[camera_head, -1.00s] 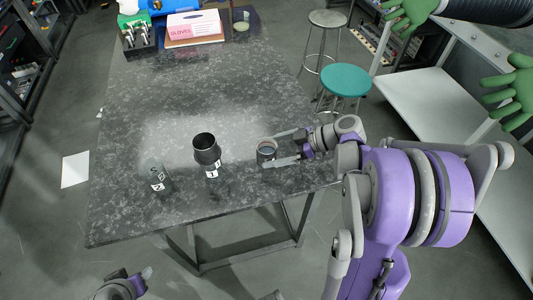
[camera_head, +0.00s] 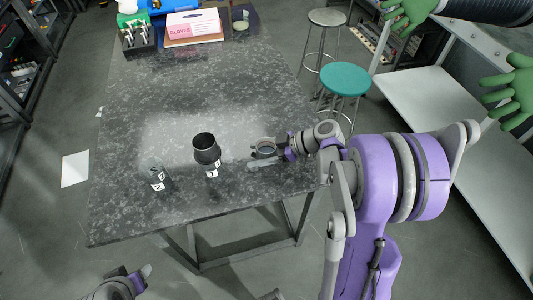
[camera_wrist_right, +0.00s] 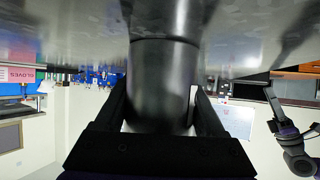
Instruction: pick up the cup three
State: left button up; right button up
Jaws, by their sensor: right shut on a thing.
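The cup in my right gripper (camera_head: 263,153) is dark, with a round grey rim (camera_head: 265,145), near the table's right edge. In the right wrist view it is a dark, shiny cylinder (camera_wrist_right: 162,85) between the two fingers, which are shut on it. I cannot tell whether its base touches the table. A taller black cup (camera_head: 206,149) with a white label stands left of the gripper. A see-through cup (camera_head: 156,174) with a white label stands further left. My left gripper (camera_head: 145,273) shows at the bottom left, away from the table; its jaws are unclear.
The speckled dark table (camera_head: 200,90) is mostly bare behind the cups. A pink and white glove box (camera_head: 194,25), a tool holder (camera_head: 137,38) and a small jar (camera_head: 241,22) stand at its far end. A green stool (camera_head: 345,80) stands beyond the right edge.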

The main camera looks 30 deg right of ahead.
grip_shut()
jog(key=shift+r, duration=0.25)
